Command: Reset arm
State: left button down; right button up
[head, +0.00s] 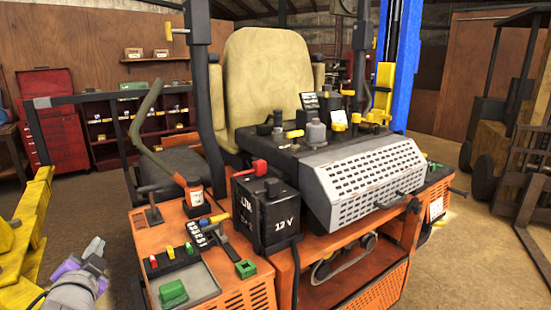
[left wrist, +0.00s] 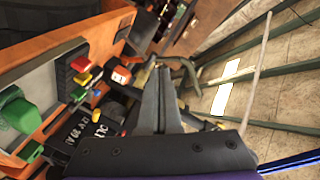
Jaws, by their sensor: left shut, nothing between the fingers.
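My left gripper (head: 95,250) is at the lower left of the head view, left of the orange mower (head: 270,280) and apart from it. In the left wrist view its two grey fingers (left wrist: 160,80) lie together, shut with nothing between them. My right gripper is in neither view. The mower carries a black 12 V battery (head: 265,218), a white perforated cover (head: 365,170) and a beige seat (head: 270,80).
A yellow frame (head: 30,235) stands at the left edge, close to my left arm. A control panel with a green block (head: 173,292) is at the mower's near left corner. A red tool cabinet (head: 52,135) stands behind. Some floor is bare between frame and mower.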

pick_arm(q)
jog(key=s+d+f+n+g+h, duration=0.2)
jog(key=s+d+f, duration=0.4)
jog(key=f, duration=0.3)
jog(key=s+d+f+n+g+h, duration=0.2)
jog(key=s+d+f+g, duration=0.2)
jog(key=s+d+f, duration=0.3)
jog(key=s+d+f+n+g+h+p, duration=0.1)
jog(key=s+d+f+g, duration=0.3)
jog(key=s+f, duration=0.5)
notch_tip(320, 180, down, 4)
jog(key=shift+d+f+n+h, duration=0.25)
jog(key=shift+d+n+h, duration=0.4)
jog(key=shift+d, duration=0.55)
